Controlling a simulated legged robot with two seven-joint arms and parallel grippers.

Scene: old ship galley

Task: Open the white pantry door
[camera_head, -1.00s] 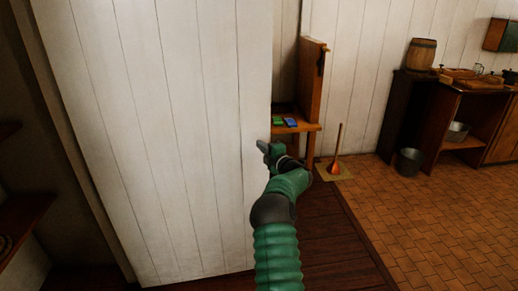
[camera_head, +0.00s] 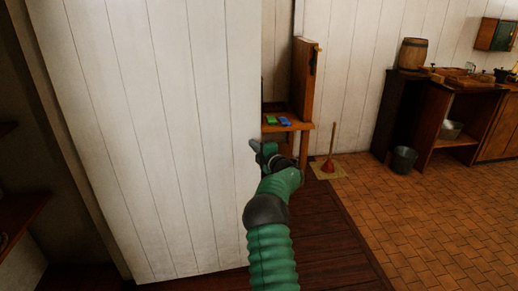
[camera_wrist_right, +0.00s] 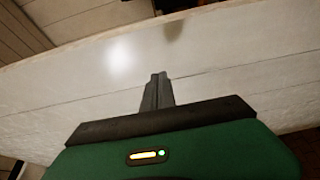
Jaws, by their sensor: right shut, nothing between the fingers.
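The white pantry door (camera_head: 160,130) is a tall panel of white planks that fills the left-centre of the head view. It stands ajar, with dark shelving space showing to its left. My right gripper (camera_head: 254,147) is at the door's right free edge, its fingertips by the white surface. In the right wrist view the gripper (camera_wrist_right: 157,77) is shut and empty, its fingers pointing over the white planks (camera_wrist_right: 90,95). I cannot tell whether they touch. No handle shows in either view. My left gripper is not in view.
A wooden bench (camera_head: 290,124) with green and blue items stands behind the door edge. A plunger (camera_head: 328,166) stands on a mat. A metal bucket (camera_head: 404,159), a barrel (camera_head: 413,53) and a wooden counter (camera_head: 470,85) are at right. The tiled floor (camera_head: 400,220) is clear.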

